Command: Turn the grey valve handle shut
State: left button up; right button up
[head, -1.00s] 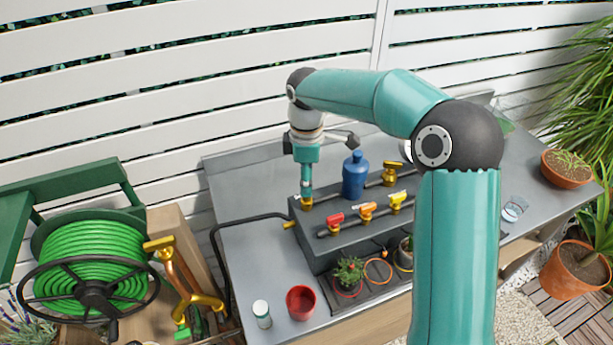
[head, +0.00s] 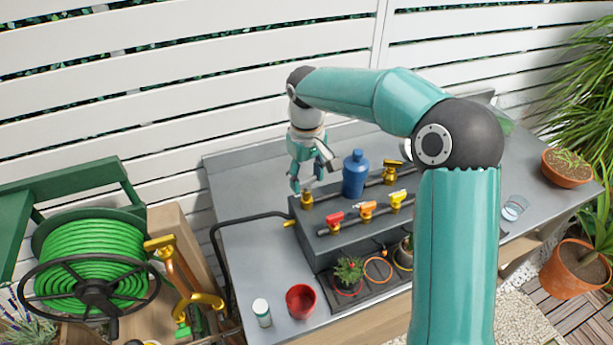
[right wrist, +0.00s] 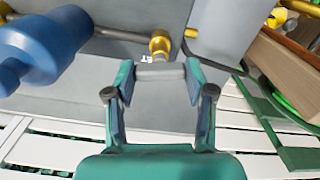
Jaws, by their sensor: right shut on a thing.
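The grey valve handle (right wrist: 160,71) is between the two fingertips of my right gripper (right wrist: 158,82) in the right wrist view, with the brass valve body (right wrist: 160,44) just beyond it. My right gripper is shut on this handle. In the head view my right gripper (head: 309,178) points down at the back left end of the grey manifold block, over the brass fitting (head: 307,199). The handle itself is mostly hidden there by the fingers. My left gripper is out of view.
A blue bottle (head: 355,174) stands close right of my right gripper. Red (head: 335,218), orange (head: 367,209) and yellow (head: 398,200) valve handles sit along the front pipe. A black hose (head: 240,220) curves at left. A white fence (head: 200,90) stands behind.

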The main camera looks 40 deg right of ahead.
aim_at(306, 179)
jog(key=shift+m, duration=1.3)
jog(key=shift+w, duration=0.1)
jog(key=o, duration=1.2)
jog(key=shift+c, duration=0.2)
jog(key=shift+r, duration=0.15)
notch_tip(306, 179, up, 12)
jog(key=shift+f, duration=0.25)
